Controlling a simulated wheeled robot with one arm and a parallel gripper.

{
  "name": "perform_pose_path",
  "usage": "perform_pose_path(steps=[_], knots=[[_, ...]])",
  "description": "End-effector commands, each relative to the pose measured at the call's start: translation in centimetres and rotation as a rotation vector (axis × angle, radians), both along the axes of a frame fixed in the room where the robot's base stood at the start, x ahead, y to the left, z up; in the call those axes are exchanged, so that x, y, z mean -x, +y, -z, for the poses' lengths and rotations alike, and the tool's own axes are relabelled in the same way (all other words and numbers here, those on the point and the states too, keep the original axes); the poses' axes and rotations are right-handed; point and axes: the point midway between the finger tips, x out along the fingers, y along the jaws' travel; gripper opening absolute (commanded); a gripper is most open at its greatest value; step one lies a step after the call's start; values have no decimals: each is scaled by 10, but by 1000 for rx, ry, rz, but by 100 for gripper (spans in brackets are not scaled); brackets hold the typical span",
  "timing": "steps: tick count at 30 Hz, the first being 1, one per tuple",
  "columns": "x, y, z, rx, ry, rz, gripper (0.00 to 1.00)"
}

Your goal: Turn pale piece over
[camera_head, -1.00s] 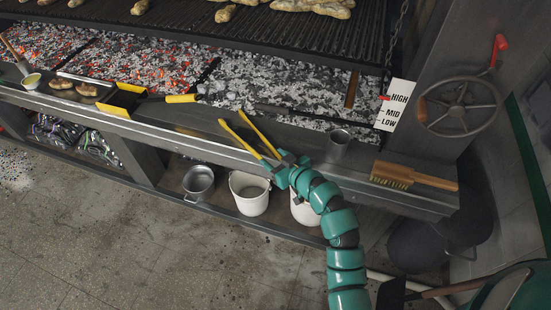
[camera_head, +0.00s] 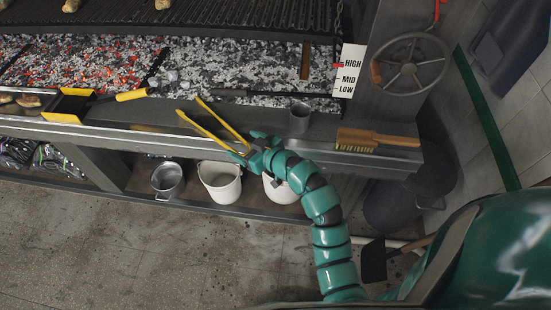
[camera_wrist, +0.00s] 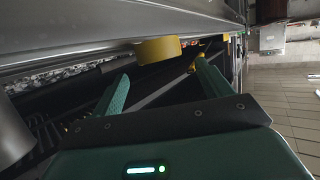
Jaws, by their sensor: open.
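Two pale browned pieces lie on the dark grate at the top left of the head view, one piece (camera_head: 71,5) left of another piece (camera_head: 162,4), both cut by the frame edge. Two more browned pieces, one of them (camera_head: 28,101) clearer, sit on the front ledge at the left. I cannot tell which one is the pale piece.
A pot (camera_head: 167,180) and white bucket (camera_head: 220,184) are on the shelf below.

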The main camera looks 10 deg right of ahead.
Motion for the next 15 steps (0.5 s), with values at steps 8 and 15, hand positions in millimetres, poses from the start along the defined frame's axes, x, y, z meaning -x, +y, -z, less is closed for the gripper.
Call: perform_pose_path(steps=[8, 15], knots=[[35, -29, -12, -3, -1, 5, 78], [67, -54, -29, 0, 2, 6, 78]])
